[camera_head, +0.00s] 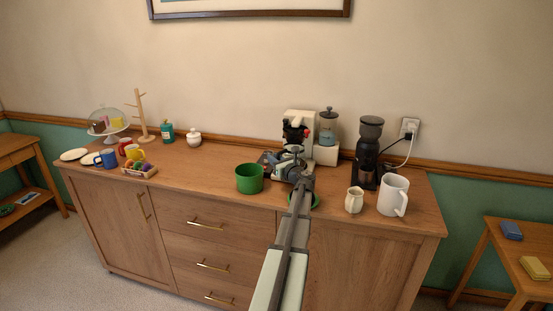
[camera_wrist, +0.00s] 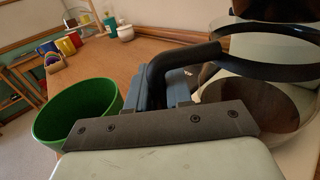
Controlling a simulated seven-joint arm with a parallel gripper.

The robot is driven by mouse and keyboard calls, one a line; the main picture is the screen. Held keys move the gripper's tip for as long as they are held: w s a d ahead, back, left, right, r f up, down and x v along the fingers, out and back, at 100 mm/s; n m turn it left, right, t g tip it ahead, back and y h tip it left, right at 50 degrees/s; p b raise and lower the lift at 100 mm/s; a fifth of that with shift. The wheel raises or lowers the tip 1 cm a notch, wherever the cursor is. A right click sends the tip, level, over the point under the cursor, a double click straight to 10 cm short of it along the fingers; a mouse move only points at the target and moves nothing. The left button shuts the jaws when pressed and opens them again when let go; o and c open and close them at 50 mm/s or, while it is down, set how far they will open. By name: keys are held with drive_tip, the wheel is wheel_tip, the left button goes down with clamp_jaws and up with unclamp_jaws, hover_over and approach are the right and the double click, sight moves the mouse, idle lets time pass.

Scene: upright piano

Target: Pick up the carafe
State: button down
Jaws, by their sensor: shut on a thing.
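The carafe (camera_wrist: 262,100) is at the right of the wrist view, clear glass with a black band and a black handle (camera_wrist: 178,62). Dark liquid seems to show in it. My gripper (camera_wrist: 167,92) is shut on the handle, with its blue-grey pads at the handle's lower part. In the head view my gripper (camera_head: 286,162) is in front of the cream coffee maker (camera_head: 299,120), and my arm and gripper hide most of the carafe there. I cannot tell whether the carafe's base touches anything.
A green pot (camera_head: 249,179) stands just left of my gripper. A black grinder (camera_head: 368,150), a small cream jug (camera_head: 354,200) and a white mug (camera_head: 392,195) stand to the right.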

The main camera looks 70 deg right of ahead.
drive_tip(key=a, duration=1.1)
wheel_tip(320, 180, up, 20)
drive_tip(key=shift+d, duration=0.35)
idle(1.1)
